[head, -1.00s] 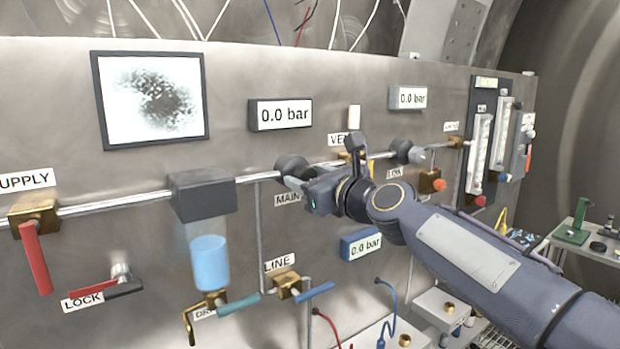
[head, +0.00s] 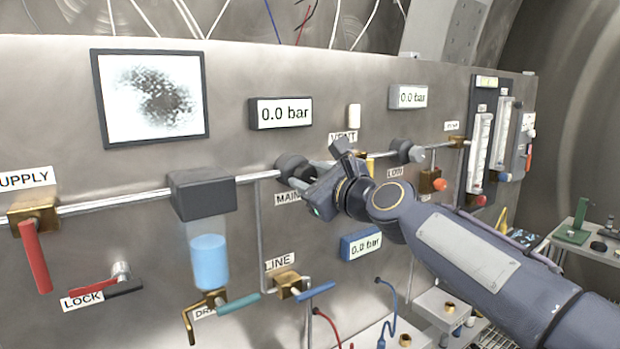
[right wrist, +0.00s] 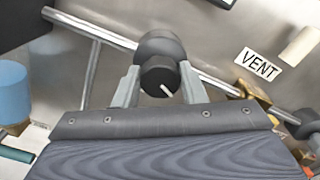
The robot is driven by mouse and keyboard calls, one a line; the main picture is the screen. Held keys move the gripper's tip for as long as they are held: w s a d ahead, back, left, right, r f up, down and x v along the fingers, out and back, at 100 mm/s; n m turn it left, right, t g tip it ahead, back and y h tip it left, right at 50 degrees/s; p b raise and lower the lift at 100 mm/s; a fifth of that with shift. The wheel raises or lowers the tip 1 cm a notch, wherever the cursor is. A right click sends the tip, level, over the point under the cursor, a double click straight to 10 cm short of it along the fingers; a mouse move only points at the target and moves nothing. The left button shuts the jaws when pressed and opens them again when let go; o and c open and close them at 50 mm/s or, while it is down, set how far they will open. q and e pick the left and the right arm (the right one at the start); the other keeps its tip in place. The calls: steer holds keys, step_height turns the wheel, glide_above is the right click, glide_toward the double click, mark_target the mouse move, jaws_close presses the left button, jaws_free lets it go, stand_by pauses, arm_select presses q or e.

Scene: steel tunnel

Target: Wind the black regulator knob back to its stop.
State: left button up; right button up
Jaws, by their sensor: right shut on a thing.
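The black regulator knob (right wrist: 160,76) with a white pointer line sits on the dark round regulator body (right wrist: 160,45) in the right wrist view. In the head view the MAIN regulator (head: 290,163) is on the steel pipe, with its knob largely hidden by my gripper. My right gripper (right wrist: 159,84) is shut on the knob, one grey finger on each side. In the head view my right gripper (head: 299,178) reaches the regulator from the right, with its body rolled at a slant. My left gripper is not in view.
The upper display (head: 284,112) and the blue-framed display (head: 361,245) both read 0.0 bar. A VENT label (right wrist: 259,64), the LOW regulator (head: 405,150) and brass valves are close right of my gripper. A blue-filled bowl (head: 209,262) hangs to the left.

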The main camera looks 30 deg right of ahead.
steer(key=n+b, duration=0.1)
steer(key=n, duration=0.5)
steer(key=shift+f, duration=0.15)
steer(key=n+b, duration=0.1)
steer(key=n, duration=0.4)
steer(key=shift+f+n+b, duration=0.1)
steer(key=shift+n+b, duration=0.3)
steer(key=n+b, duration=0.2)
steer(key=n, duration=0.3)
steer(key=shift+f, duration=0.1)
steer(key=n+b, duration=0.2)
steer(key=n, duration=0.1)
steer(key=shift+n, duration=0.4)
steer(key=shift+n+b, duration=0.55)
steer(key=shift+n, duration=0.65)
steer(key=o, duration=1)
